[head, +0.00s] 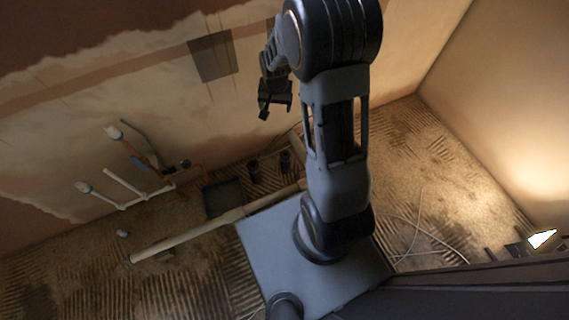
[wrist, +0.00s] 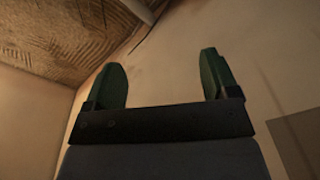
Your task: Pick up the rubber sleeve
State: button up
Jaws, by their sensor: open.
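My gripper (head: 276,108) is raised in front of the plastered wall in the head view, well above the floor. In the wrist view its two green fingers (wrist: 162,75) stand wide apart with nothing between them. No rubber sleeve can be made out for certain. Two small dark round pieces, a left one (head: 254,169) and a right one (head: 286,161), stand on the floor by the wall, below my gripper and apart from it. Either might be the sleeve; they are too small and dark to tell. The wrist view shows neither.
A dark shallow tray (head: 224,198) lies left of the dark pieces. A long pale pipe (head: 190,236) lies across the floor in front of it. White pipes (head: 122,184) are at the left by the wall. A thin cable (head: 416,232) lies on the right-hand floor, which is mostly clear.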

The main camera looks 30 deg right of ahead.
jog(key=w+d+f+m, duration=0.1)
jog(key=d+f+m, duration=0.1)
jog(key=f, duration=0.5)
jog(key=w+d+f+m, duration=0.1)
jog(key=w+f, duration=0.1)
jog(key=f, duration=0.6)
jog(key=m+g+b, duration=0.1)
jog(key=m+b, duration=0.1)
jog(key=b, duration=0.2)
send_over(286, 153)
notch_tip(286, 153, down, 18)
jog(key=shift+s+a+f+b, duration=0.15)
jog(key=shift+f+b, duration=0.75)
jog(key=shift+f, duration=0.6)
jog(key=shift+s+d+f+b, duration=0.15)
jog(key=shift+f+b, duration=0.7)
jog(key=shift+f, duration=0.6)
jog(key=shift+a, duration=0.1)
jog(key=c, duration=0.7)
